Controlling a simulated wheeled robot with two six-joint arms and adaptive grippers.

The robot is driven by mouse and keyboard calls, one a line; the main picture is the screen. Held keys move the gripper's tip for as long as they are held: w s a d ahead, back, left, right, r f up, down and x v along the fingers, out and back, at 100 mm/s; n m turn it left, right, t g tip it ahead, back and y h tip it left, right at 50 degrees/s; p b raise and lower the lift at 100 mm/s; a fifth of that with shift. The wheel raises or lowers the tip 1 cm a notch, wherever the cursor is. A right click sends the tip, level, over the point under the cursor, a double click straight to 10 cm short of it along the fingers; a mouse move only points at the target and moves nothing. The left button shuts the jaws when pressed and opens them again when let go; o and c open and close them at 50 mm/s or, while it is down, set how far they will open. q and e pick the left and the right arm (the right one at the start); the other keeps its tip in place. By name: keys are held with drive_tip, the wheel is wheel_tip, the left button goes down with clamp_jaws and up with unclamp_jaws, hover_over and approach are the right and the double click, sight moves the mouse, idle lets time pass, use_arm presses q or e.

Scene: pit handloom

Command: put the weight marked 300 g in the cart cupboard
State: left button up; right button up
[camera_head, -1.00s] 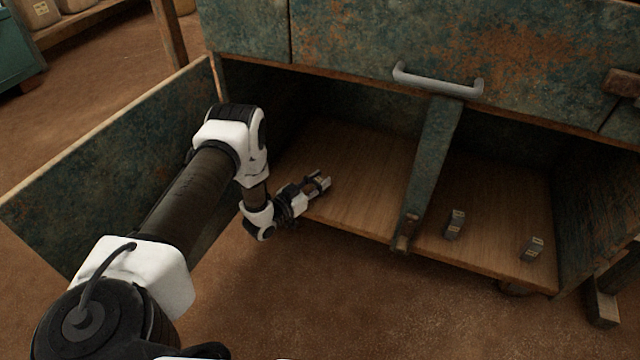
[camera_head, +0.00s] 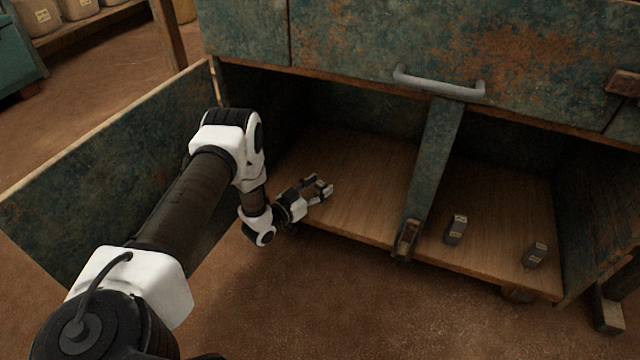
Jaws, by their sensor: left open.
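The cart cupboard (camera_head: 345,210) is open, with a wooden floor and a post dividing its front. Two small dark grey weights stand on its floor right of the post: one nearer the post (camera_head: 455,230) and one farther right (camera_head: 534,256). Each has a pale label on top, too small to read, so I cannot tell which is marked 300 g. My left gripper (camera_head: 320,188) is open at the front left of the cupboard floor, left of the post and apart from both weights. I cannot make out any weight between its fingers. My right gripper is not in view.
The open cupboard door (camera_head: 110,165) stands at the left, beside my left arm. The centre post (camera_head: 432,165) splits the opening. A drawer with a grey handle (camera_head: 438,82) is above. The floor left of the post looks clear.

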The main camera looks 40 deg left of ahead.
use_arm(q)
drive_tip(key=s+a+p, duration=0.1)
drive_tip(key=s+p, duration=0.4)
drive_tip(key=s, duration=0.6)
drive_tip(key=shift+a, duration=0.4)
drive_tip(key=shift+d, duration=0.1)
